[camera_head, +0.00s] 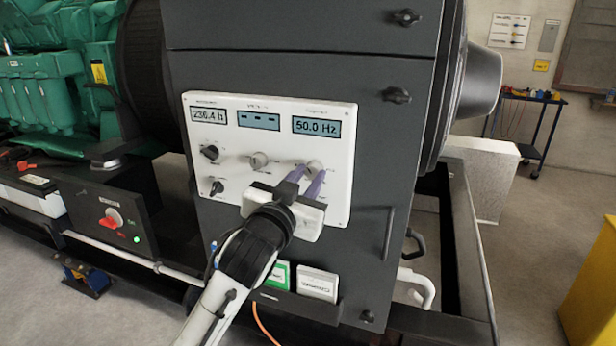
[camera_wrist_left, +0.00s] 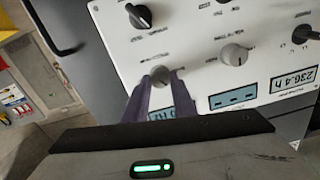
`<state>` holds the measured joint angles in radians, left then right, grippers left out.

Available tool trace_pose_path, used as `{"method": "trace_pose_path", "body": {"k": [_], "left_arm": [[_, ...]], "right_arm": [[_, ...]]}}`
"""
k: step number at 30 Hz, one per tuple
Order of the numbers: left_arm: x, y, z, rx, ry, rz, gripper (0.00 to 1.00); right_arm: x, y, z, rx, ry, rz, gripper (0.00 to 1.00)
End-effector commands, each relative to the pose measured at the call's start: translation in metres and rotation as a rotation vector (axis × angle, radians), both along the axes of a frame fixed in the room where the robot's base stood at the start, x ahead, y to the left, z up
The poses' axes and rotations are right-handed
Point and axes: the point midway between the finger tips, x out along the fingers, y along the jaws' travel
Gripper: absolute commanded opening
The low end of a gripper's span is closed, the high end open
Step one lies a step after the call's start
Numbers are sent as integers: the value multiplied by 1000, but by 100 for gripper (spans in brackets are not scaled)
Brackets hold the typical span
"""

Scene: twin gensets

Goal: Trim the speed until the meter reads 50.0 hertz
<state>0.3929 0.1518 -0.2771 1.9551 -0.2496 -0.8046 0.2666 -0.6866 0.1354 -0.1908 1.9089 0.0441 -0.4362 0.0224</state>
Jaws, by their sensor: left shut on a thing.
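The white control panel (camera_head: 240,172) is on the front of the dark grey cabinet. Its frequency meter (camera_head: 317,126) at the right reads 50.0 Hz. My left gripper (camera_head: 315,178) is shut on the light grey speed trim knob (camera_head: 313,166) below that meter. The knob also shows in the left wrist view (camera_wrist_left: 160,74) between the purple fingertips (camera_wrist_left: 160,86). The left wrist covers the lower middle of the panel. My right gripper is not in view.
Other panel knobs include a grey one (camera_head: 259,160) and a black one (camera_head: 210,152). The hours meter (camera_head: 209,116) reads about 236.4 h. A red switch (camera_head: 113,218) with a green lamp is at the left. A tool cart (camera_head: 530,97) stands at the back right.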

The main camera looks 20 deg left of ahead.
Motion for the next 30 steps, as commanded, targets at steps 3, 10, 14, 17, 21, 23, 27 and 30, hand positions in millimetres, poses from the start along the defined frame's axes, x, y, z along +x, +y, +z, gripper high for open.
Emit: {"method": "trace_pose_path", "body": {"k": [3,10,14,17,21,23,27,30], "left_arm": [[0,0,0,-1,1,0,1],[0,0,0,0,1,0,35],[0,0,0,1,0,0,42],[0,0,0,1,0,0,42],[-2,0,0,1,0,0,42],[-6,0,0,1,0,0,42],[-26,0,-1,1,0,-1,42],[-47,1,-1,0,0,-1,42]], "right_arm": [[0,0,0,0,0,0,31],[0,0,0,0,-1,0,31],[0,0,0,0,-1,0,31],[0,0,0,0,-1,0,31],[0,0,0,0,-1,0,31],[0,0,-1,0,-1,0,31],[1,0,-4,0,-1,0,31],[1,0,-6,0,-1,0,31]]}}
